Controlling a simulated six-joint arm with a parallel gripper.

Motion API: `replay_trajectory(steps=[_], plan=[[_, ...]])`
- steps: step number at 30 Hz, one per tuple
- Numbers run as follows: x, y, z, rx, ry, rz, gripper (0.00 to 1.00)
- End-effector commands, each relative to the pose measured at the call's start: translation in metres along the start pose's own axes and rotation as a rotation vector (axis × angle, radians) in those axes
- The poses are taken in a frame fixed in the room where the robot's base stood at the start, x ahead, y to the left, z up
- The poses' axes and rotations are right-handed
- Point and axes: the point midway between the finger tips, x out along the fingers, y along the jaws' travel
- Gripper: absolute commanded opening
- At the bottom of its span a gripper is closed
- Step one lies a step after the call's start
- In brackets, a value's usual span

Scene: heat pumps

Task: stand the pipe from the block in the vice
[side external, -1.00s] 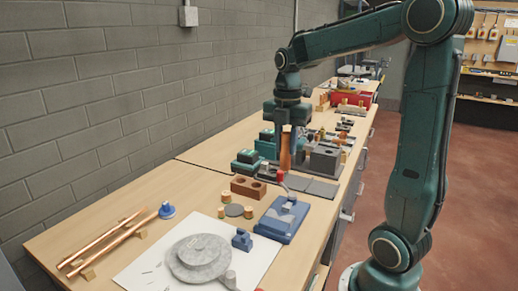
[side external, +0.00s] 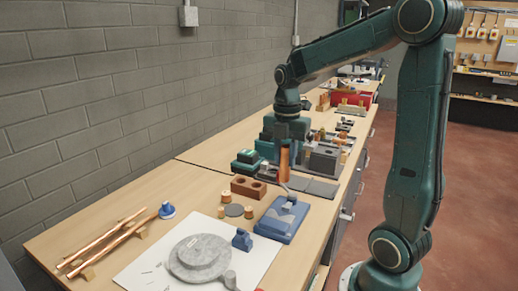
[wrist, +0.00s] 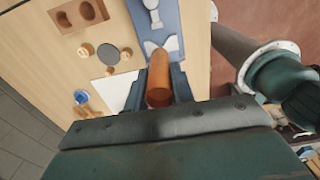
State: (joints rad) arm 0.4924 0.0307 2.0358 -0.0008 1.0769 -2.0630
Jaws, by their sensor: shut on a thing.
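My gripper (side external: 288,143) is shut on a copper pipe (side external: 285,161), which hangs roughly upright below it. In the wrist view the pipe (wrist: 159,75) sits between the two dark fingers (wrist: 160,86). The blue vice (side external: 284,222) lies flat near the bench's front edge, nearer the side camera than the pipe. In the wrist view the vice (wrist: 148,30) is just past the pipe's end, with pale jaws beside that end. I cannot tell whether the pipe touches it. The brown block (side external: 248,187) with two holes stands left of the pipe; both holes look empty.
Small copper fittings (side external: 221,212) and a dark disc (side external: 234,210) lie left of the vice. A grey round plate (side external: 199,257) rests on a white sheet. Long copper pipes (side external: 110,240) lie at left. Grey blocks (side external: 324,160) and dark green machines (side external: 248,162) crowd beside my gripper.

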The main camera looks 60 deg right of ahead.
Motion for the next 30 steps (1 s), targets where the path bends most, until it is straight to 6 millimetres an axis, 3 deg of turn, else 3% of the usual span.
replay_trajectory(steps=[30], plan=[[0.036, 0.000, 0.000, 0.000, 0.000, 0.000, 0.02]])
